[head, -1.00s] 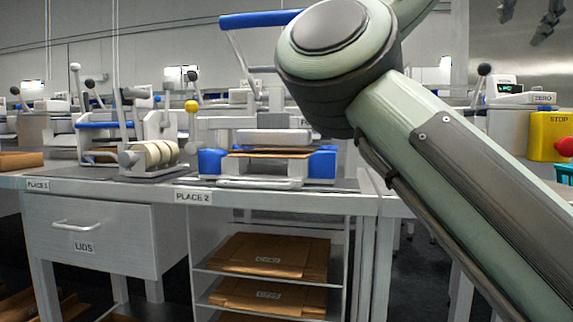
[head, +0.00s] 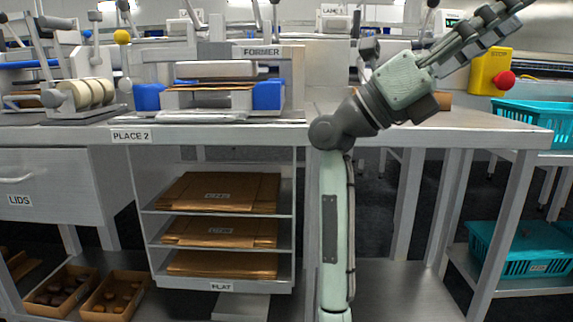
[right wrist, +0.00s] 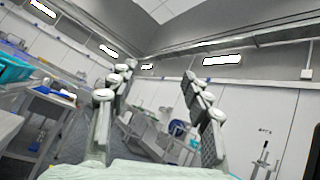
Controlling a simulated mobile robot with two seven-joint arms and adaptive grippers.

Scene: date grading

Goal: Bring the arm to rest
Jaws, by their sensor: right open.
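My right arm (head: 336,225) rises from the bottom of the head view, bends at the bench edge and reaches up to the right. My right gripper (head: 496,22) is at the top right, pointing up and away, above the bench. In the right wrist view the right gripper (right wrist: 160,74) has its two fingers spread wide, with nothing between them. Beyond the fingers I see the room's wall and ceiling. My left gripper is not in view.
A former (head: 224,84) stands on the bench (head: 350,134) at Place 2. Shelves below it hold flat cartons (head: 218,192). A yellow stop box (head: 490,72) with a red button and a teal crate (head: 540,122) are at the right. Another teal crate (head: 515,262) sits lower.

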